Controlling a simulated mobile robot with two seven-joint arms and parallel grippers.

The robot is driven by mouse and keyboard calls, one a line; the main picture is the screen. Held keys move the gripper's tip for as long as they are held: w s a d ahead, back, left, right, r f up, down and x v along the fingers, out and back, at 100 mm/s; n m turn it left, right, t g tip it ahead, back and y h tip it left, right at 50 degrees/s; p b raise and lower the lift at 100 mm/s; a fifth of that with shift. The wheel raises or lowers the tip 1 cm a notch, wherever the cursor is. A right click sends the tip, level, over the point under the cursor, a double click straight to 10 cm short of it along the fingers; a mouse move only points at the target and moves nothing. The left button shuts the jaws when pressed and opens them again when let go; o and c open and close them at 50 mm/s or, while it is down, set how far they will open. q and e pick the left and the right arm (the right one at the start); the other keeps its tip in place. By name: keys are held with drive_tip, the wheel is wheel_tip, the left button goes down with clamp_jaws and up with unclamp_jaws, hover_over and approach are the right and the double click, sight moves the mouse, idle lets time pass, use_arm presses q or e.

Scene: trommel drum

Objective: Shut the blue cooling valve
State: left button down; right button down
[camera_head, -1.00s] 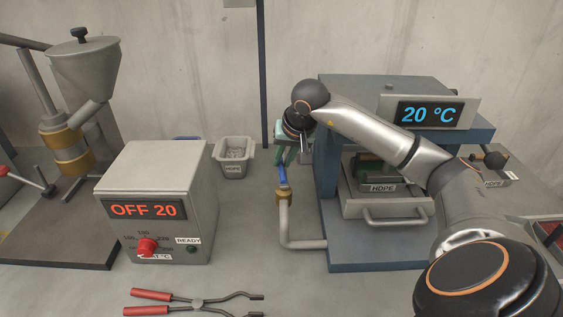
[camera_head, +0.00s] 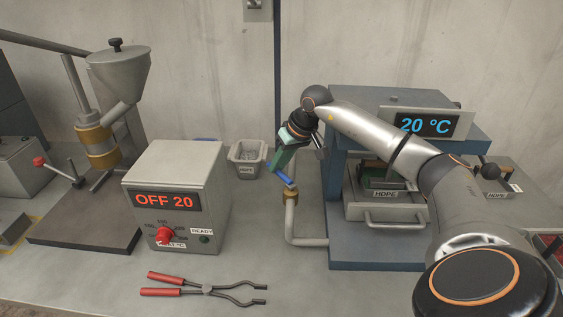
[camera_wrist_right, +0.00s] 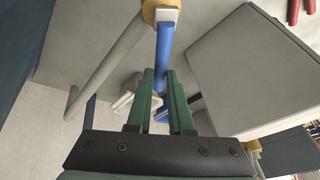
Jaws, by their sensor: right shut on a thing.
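The blue cooling valve's lever (camera_head: 281,175) sits on a brass valve body (camera_head: 291,196) on a grey pipe. The lever slants up and to the left from the body in the head view. My right gripper (camera_head: 271,164), with green fingers, is shut on the lever's outer end. In the right wrist view the blue lever (camera_wrist_right: 164,45) runs down from the brass body (camera_wrist_right: 158,10) to between the green fingers (camera_wrist_right: 163,85). The fingers hide part of its far end. My left gripper is not in view.
The blue press (camera_head: 385,257) with a "20 °C" display stands right of the pipe (camera_head: 291,228). A grey control box (camera_head: 175,165) reading "OFF 20" stands to the left. Tongs (camera_head: 207,290) lie in front. A small grey bin (camera_head: 247,158) stands behind the box.

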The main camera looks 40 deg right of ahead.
drive_tip(key=shift+w+a+n+y, duration=0.1)
drive_tip(key=shift+a+n+y, duration=0.2)
drive_tip(key=shift+n, duration=0.2)
drive_tip(key=c, duration=0.8)
unclamp_jaws()
drive_tip(key=shift+r, duration=0.1)
drive_tip(key=v, duration=1.2)
drive_tip(key=shift+r, duration=0.2)
